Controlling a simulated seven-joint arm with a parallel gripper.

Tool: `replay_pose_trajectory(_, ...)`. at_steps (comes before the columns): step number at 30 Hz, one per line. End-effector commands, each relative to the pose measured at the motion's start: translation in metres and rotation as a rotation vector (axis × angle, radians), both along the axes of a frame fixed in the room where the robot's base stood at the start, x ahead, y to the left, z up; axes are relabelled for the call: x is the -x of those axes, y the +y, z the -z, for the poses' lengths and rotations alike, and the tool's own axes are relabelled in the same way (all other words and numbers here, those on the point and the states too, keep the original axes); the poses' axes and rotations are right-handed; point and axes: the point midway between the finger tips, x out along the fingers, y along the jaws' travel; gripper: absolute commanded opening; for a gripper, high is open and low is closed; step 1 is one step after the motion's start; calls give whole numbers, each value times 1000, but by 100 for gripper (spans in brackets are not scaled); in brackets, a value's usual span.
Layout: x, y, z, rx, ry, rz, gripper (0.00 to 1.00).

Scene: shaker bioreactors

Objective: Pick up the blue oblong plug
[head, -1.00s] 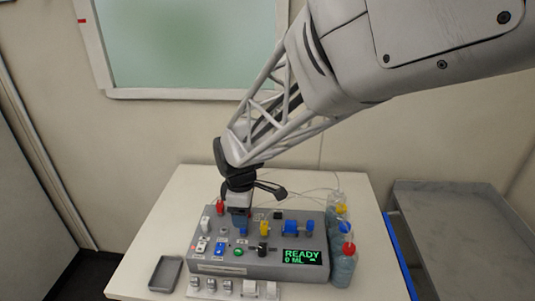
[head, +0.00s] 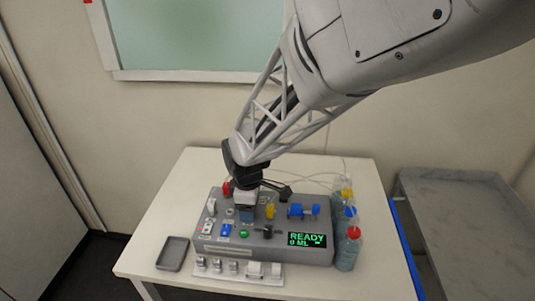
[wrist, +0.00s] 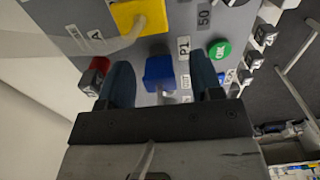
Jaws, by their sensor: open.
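In the wrist view the blue oblong plug (wrist: 159,72) stands on the grey panel, between the two dark blue fingers of my open gripper (wrist: 161,68). A gap shows between the plug and each finger, so it is not gripped. In the head view my gripper (head: 247,214) points down at the left-middle of the grey device (head: 290,255). The plug cannot be told apart from the fingers there.
A yellow part (wrist: 140,16), a red part (wrist: 99,64) and a green OK button (wrist: 219,50) lie close around the fingers. A blue valve (head: 302,210) and bottles (head: 347,252) stand to the right. A grey tray (head: 172,254) sits at the left.

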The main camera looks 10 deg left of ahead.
Motion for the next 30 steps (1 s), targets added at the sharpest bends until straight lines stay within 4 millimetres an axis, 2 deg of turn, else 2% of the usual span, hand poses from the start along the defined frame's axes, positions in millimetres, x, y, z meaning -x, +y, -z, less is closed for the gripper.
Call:
replay_pose_trajectory(3,0,0,0,0,0,0,60)
replay_pose_trajectory(4,0,0,0,0,0,0,56)
replay_pose_trajectory(12,0,0,0,0,0,0,15)
replay_pose_trajectory(15,0,0,0,0,0,0,4)
replay_pose_trajectory(24,0,0,-2,0,0,0,4)
replay_pose_trajectory(30,0,0,-12,-1,-1,0,4)
